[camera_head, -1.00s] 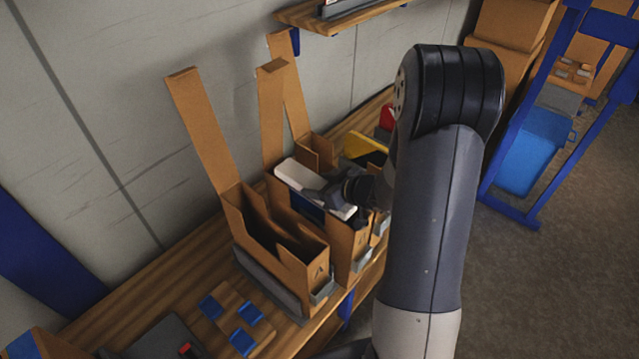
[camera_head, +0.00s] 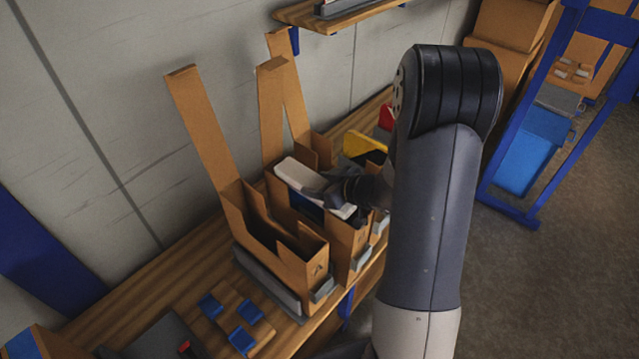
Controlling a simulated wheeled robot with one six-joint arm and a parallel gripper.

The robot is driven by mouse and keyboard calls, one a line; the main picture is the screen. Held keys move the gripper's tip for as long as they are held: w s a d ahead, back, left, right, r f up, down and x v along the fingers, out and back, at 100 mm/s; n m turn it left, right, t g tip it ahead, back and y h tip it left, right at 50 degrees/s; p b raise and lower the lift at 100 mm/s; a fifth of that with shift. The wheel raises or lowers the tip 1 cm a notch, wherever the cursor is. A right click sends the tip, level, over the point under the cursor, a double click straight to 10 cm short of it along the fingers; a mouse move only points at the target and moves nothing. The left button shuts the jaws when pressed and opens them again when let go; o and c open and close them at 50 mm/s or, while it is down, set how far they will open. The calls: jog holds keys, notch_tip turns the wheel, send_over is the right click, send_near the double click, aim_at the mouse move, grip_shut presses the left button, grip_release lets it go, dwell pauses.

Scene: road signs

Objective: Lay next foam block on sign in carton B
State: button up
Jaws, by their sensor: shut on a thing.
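A white foam block (camera_head: 294,174) lies at the top of the middle open carton (camera_head: 340,240), level with its rim. I take this as carton B, but its label is too small to read. My dark gripper (camera_head: 333,193) is shut on the block from above, across its middle. The block's near end shows on the other side of the fingers. A dark blue patch (camera_head: 309,207), perhaps the sign, shows under the block inside the carton. My arm and gripper hide part of the carton's right side, and how far down the block rests cannot be told.
An open carton marked A (camera_head: 315,262) stands to the left, its tall flap upright. Another carton (camera_head: 318,150) stands behind. Yellow (camera_head: 362,146) and red bins are at the right. Blue pieces (camera_head: 240,341) lie on the bench at front left. A shelf (camera_head: 330,18) hangs above.

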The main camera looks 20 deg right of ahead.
jog(key=shift+s+f, duration=0.25)
jog(key=shift+f, duration=0.45)
jog(key=o, duration=1)
jog(key=v, duration=0.7)
jog(key=r+p+v, duration=0.1)
jog(key=v, duration=0.3)
jog(key=shift+w+r, duration=0.1)
jog(key=shift+w, duration=0.2)
jog(key=shift+b+x, duration=0.3)
jog(key=shift+x, duration=4.1)
jog(key=shift+s, duration=0.1)
